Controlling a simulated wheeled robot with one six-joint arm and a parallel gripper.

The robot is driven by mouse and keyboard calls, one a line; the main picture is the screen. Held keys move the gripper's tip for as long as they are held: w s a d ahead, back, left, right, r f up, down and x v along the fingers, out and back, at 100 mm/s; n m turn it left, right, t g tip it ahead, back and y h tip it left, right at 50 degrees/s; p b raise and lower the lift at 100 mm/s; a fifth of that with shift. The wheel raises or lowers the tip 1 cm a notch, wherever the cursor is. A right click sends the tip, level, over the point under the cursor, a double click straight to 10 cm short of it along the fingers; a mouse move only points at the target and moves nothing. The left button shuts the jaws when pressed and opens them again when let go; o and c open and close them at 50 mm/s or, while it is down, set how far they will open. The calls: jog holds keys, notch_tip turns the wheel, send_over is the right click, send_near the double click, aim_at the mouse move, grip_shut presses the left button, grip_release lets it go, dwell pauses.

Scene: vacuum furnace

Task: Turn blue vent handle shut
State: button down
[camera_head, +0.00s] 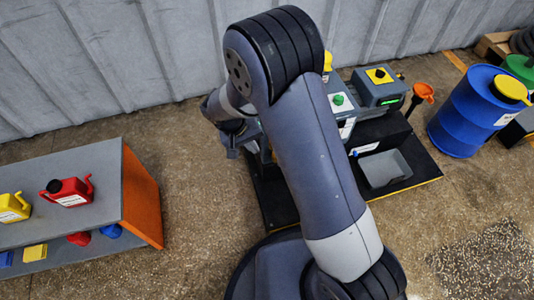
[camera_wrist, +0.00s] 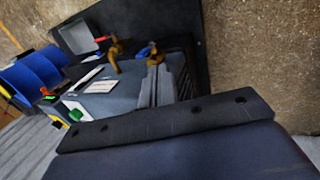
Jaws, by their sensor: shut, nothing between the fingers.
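The blue vent handle (camera_wrist: 146,51) shows in the wrist view, on a brass valve (camera_wrist: 155,57) at the upper middle. It lies just beyond my gripper's fingertips (camera_wrist: 162,72), slightly left of them. The fingers are shut and empty; I cannot tell whether they touch the valve. In the head view my gripper (camera_head: 232,148) is at the left side of the machine. My arm covers much of the machine there, and I cannot make out the blue handle in that view.
A second brass valve (camera_wrist: 115,52) with a red handle (camera_wrist: 102,39) stands left of the blue one. A grey tray (camera_head: 384,169) sits on the black base. A blue drum (camera_head: 466,112) is at the right. A bench (camera_head: 142,195) with cans is at the left, with clear floor between.

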jog(key=shift+w+a+f, duration=0.3)
jog(key=shift+a+f, duration=0.15)
jog(key=shift+a, duration=0.05)
jog(key=shift+w+a+f, duration=0.25)
jog(key=shift+a+f, duration=0.15)
jog(key=shift+a, duration=0.05)
jog(key=w+d+f+b, duration=0.2)
jog(key=d+f+b, duration=0.3)
jog(key=d+f, duration=0.2)
jog(key=shift+x, duration=1.1)
